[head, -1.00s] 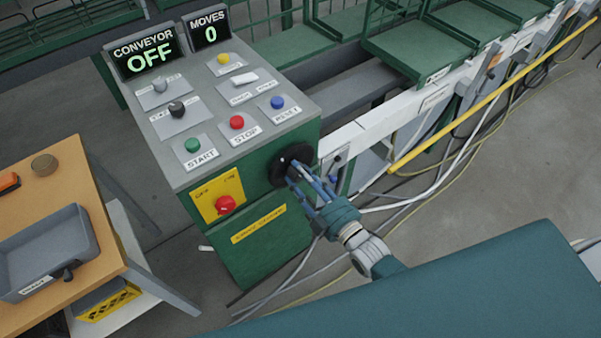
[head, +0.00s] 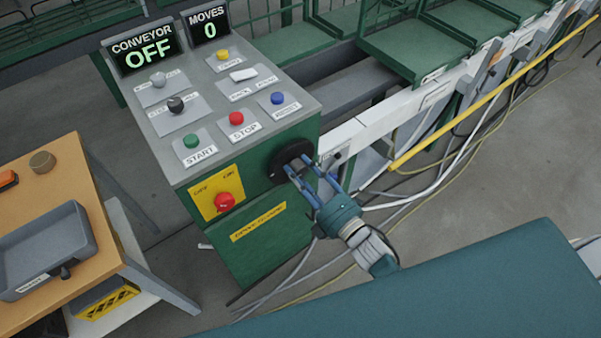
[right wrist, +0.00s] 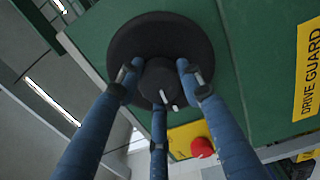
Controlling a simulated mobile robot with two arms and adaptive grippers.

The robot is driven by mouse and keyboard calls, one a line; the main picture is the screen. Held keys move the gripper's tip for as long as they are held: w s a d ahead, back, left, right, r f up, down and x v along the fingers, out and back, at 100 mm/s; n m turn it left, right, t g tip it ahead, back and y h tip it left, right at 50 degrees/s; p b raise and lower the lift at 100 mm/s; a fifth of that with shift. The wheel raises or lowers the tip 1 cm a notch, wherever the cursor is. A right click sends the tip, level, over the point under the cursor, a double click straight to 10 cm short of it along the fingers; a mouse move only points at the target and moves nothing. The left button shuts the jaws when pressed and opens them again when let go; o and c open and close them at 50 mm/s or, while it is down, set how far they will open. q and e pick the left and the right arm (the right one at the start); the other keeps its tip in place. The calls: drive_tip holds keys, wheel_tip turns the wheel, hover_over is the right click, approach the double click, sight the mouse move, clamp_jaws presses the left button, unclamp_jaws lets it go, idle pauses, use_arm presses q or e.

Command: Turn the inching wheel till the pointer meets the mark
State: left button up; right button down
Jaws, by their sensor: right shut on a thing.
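The inching wheel (head: 277,175) is a black disc on the right side of the green control cabinet. In the right wrist view the wheel (right wrist: 160,32) fills the upper middle, with a round dark hub (right wrist: 158,78) in front. My right gripper (head: 300,165) has its blue fingers around the hub; it is shut on it, as the right wrist view (right wrist: 158,85) also shows. Two short pale strokes (right wrist: 169,102) show at the hub's lower edge, close together but apart. I cannot tell which is pointer or mark. My left gripper is out of view.
The cabinet top (head: 215,105) carries several buttons and knobs. Displays read CONVEYOR OFF (head: 144,50) and MOVES 0 (head: 207,25). A red knob on a yellow plate (head: 207,206) is left of the wheel. A yellow rail (head: 480,97) and cables lie to the right.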

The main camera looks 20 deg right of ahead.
drive_tip(key=n+b, duration=0.1)
drive_tip(key=n, duration=0.2)
drive_tip(key=n+b, duration=0.1)
drive_tip(key=n, duration=0.2)
drive_tip(key=shift+d+f, duration=0.15)
drive_tip(key=shift+d, duration=0.05)
drive_tip(key=shift+n+b, duration=0.55)
drive_tip(key=shift+n, duration=0.15)
drive_tip(key=shift+w+r, duration=0.1)
drive_tip(key=shift+r, duration=0.1)
drive_tip(key=c, duration=1.1)
unclamp_jaws()
drive_tip(key=shift+s, duration=0.2)
drive_tip(key=v, duration=1.1)
drive_tip(key=shift+s+d+r, duration=0.1)
drive_tip(key=shift+s+d, duration=0.2)
drive_tip(key=shift+s, duration=0.05)
